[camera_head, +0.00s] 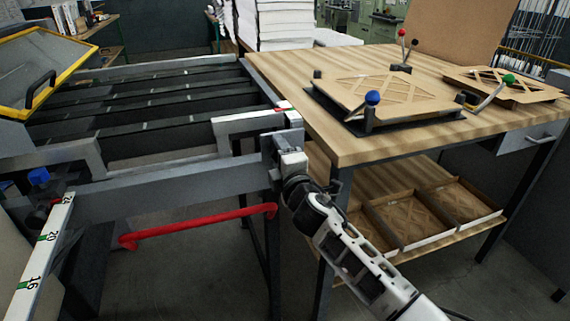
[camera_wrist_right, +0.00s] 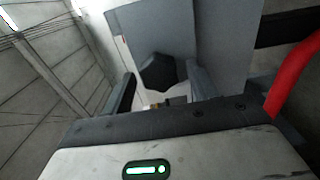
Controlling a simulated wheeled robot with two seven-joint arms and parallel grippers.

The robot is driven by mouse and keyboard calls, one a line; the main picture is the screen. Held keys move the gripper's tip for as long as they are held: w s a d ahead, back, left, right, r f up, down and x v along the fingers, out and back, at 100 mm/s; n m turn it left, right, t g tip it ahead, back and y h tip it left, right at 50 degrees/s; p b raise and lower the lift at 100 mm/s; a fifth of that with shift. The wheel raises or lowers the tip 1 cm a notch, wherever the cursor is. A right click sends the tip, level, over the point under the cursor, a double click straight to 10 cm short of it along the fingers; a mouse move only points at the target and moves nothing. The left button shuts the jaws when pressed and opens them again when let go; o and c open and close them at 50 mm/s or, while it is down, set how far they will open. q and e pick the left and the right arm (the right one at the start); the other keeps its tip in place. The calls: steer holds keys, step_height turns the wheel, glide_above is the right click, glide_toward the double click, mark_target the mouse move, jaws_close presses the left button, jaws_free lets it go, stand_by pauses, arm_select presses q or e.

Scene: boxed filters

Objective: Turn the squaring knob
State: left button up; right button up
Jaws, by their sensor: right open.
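A dark, lobed knob (camera_wrist_right: 160,75) shows in the right wrist view, in front of a grey metal plate (camera_wrist_right: 222,35). My right gripper (camera_wrist_right: 165,92) is open, with one finger to the left of the knob and one to its right. I cannot tell whether either finger touches it. In the head view my right gripper (camera_head: 278,148) is at the right end of the machine's front rail (camera_head: 170,188), and the dark knob is hidden there. My left gripper is not in view.
A red bar handle (camera_head: 200,226) hangs below the rail and shows at the right wrist view's edge (camera_wrist_right: 293,75). A wooden table (camera_head: 350,148) with a fixture (camera_head: 385,95) stands to the right. A blue knob (camera_head: 38,176) and scale (camera_head: 45,250) are at left.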

steer(key=v, duration=1.6)
